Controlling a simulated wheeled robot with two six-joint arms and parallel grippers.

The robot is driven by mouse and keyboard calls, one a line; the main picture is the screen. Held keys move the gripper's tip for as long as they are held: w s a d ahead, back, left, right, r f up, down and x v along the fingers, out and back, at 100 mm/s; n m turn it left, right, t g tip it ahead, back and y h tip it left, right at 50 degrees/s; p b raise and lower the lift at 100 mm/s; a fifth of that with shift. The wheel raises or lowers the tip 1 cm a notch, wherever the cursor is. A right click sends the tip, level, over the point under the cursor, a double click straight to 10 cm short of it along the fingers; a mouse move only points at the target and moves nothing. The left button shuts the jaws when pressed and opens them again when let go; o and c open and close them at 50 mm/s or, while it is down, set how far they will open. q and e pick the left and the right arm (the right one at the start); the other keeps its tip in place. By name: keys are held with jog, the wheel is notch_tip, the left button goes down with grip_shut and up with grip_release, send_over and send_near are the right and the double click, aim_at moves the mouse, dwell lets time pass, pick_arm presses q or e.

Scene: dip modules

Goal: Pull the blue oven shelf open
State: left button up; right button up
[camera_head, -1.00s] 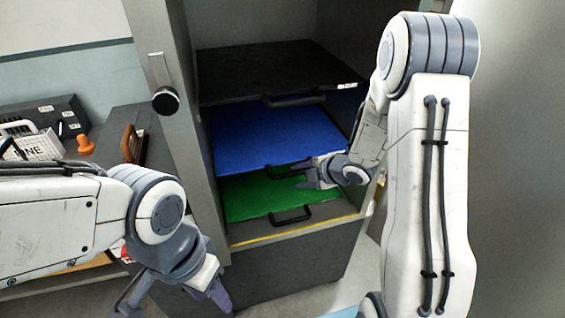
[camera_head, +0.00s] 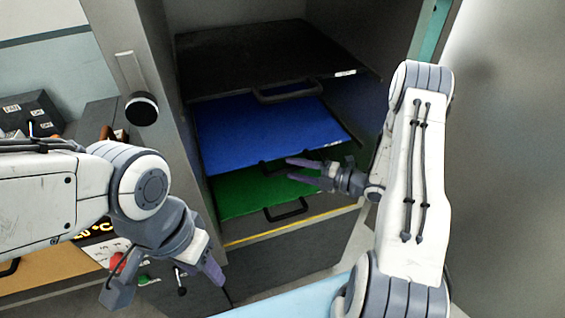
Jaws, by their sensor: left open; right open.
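The blue oven shelf (camera_head: 255,135) is the middle of three shelves in the dark oven cabinet. Its dark handle (camera_head: 272,165) is at its front edge, partly hidden behind my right gripper. My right gripper (camera_head: 290,170) is open, its fingertips pointing left close to the handle; I cannot tell whether they touch it. My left gripper (camera_head: 165,292) is open and empty, low on the left in front of the cabinet, away from the shelves.
A black shelf (camera_head: 250,55) lies above and a green shelf (camera_head: 240,195) below, each with a front handle. The cabinet's left door post carries a round black knob (camera_head: 141,109). A side bench with a control panel stands at the left.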

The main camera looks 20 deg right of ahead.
jog(key=x, duration=0.4)
jog(key=shift+w+a+p, duration=0.1)
jog(key=shift+a+p, duration=0.05)
jog(key=shift+p, duration=0.2)
grip_shut()
dwell(1.1)
